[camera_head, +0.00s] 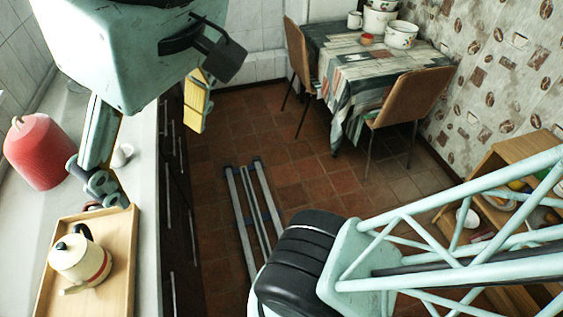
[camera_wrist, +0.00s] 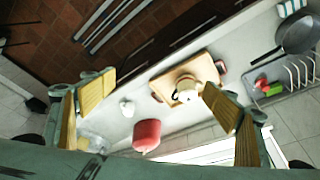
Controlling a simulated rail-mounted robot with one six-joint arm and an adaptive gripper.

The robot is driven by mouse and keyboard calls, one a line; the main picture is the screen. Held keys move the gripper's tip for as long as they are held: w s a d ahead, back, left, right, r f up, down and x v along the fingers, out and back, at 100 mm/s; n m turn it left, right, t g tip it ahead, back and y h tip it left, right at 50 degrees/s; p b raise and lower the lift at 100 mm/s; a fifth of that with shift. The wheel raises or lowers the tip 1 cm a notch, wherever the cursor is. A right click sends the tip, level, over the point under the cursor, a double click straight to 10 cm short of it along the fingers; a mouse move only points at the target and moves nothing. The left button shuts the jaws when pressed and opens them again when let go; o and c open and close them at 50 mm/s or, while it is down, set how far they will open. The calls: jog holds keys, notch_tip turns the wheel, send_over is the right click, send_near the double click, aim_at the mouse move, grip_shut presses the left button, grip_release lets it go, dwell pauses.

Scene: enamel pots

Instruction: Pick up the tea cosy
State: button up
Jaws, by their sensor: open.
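The tea cosy (camera_head: 38,150) is a red, ribbed, dome-shaped cover with a small pale knob on top. It stands upright on the white counter at the left in the head view. In the wrist view the red cosy (camera_wrist: 147,134) shows low in the middle, between and beyond the fingers. My gripper (camera_head: 150,155) is above the counter, to the right of the cosy in the head view. Its yellow-padded fingers are spread wide in the wrist view (camera_wrist: 158,95), with nothing between the pads. The gripper is apart from the cosy.
A wooden tray (camera_head: 122,225) holds a cream teapot (camera_head: 80,262). A dish rack (camera_wrist: 295,78) and dark pan (camera_wrist: 297,33) are at the wrist view's right. The dining table (camera_head: 345,60) is across the floor.

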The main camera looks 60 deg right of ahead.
jog(key=shift+s+f, duration=0.1)
jog(key=shift+s, duration=0.05)
jog(key=c, duration=2)
